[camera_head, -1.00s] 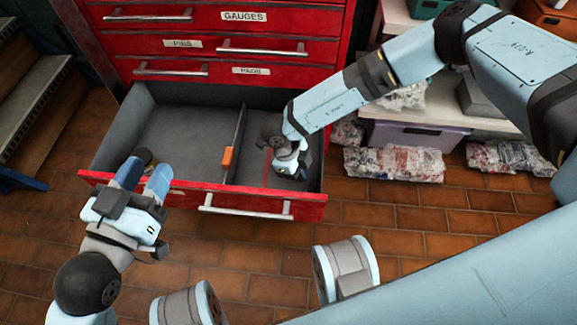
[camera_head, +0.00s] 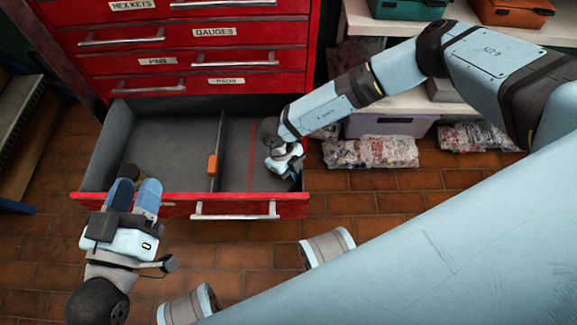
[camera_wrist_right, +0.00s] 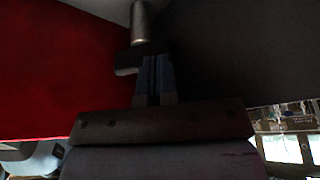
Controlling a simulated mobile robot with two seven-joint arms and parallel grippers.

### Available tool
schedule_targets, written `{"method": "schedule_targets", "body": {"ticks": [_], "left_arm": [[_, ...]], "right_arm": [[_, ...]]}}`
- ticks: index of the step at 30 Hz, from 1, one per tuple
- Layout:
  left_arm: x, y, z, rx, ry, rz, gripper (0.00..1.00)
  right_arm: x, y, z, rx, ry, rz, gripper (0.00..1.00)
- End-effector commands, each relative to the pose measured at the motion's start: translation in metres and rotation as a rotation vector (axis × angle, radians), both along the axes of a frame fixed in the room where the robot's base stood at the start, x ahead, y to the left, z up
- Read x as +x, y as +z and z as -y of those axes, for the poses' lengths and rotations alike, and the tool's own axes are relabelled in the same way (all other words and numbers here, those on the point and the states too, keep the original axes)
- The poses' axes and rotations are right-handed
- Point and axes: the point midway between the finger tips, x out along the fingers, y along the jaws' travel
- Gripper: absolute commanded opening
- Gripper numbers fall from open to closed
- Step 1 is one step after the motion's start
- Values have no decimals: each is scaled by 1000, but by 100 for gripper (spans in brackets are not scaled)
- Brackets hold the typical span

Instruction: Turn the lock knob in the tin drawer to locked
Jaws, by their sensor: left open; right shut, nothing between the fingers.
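The open drawer (camera_head: 190,205) has a red front with a long silver handle and a grey inside. My right gripper (camera_head: 290,170) reaches down into its right compartment, close to the right wall and front corner. In the right wrist view the right gripper (camera_wrist_right: 155,75) is shut with nothing between its fingers. Just beyond its tips is a silver cylinder with a dark crosspiece (camera_wrist_right: 140,25), likely the lock knob; I cannot tell whether they touch. In the head view the knob is hidden by the gripper. My left gripper (camera_head: 134,188) is open and empty at the drawer's left front edge.
The left compartment looks empty. Closed red drawers (camera_head: 190,55) rise behind. A shelf with bins (camera_head: 390,125) and plastic-wrapped bundles (camera_head: 370,152) stands right.

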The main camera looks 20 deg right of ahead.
Motion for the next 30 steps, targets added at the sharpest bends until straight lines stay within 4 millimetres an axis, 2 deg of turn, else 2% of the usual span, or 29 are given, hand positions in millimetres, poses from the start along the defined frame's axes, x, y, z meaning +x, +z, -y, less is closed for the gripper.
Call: {"method": "schedule_targets", "body": {"ticks": [1,3,6,30], "left_arm": [[0,13,0,-12,7,20,43],[-1,19,-1,-24,15,44,43],[0,14,-1,-21,14,44,43],[0,17,-1,-22,15,50,43]], "right_arm": [[-2,4,1,0,-35,-3,0],[-2,3,2,-1,-70,-2,0],[-1,-1,2,-1,-66,-1,0],[-2,-2,3,-2,-71,-2,0]]}}
